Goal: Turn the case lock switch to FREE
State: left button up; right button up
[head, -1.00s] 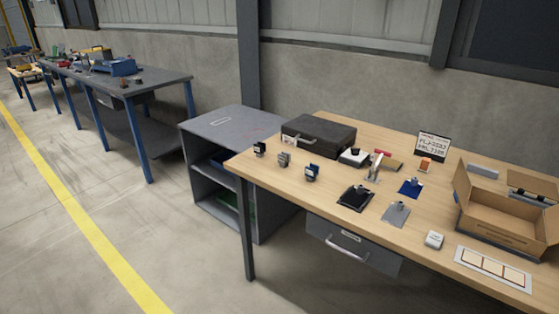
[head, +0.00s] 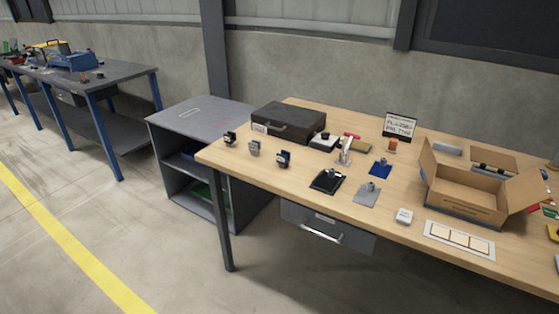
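A dark, closed case (head: 288,124) with a light handle on its front lies at the back left of the wooden table (head: 375,215). I cannot tell which part is the case lock switch, and no FREE marking is readable. Neither of my grippers is in view.
A sign (head: 400,126), an open cardboard box (head: 462,197), a black plate (head: 327,181), a grey plate (head: 367,194) and a blue plate (head: 380,169) are on the table. A grey cabinet (head: 203,117) stands at its left. Floor (head: 170,245) is clear in front.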

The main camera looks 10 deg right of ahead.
aim_at(324, 135)
jog(key=i+z, duration=0.1)
jog(key=z, duration=0.3)
jog(key=i+z, duration=0.15)
jog(key=z, duration=0.3)
jog(key=i+j+z, duration=0.1)
jog(key=z, duration=0.3)
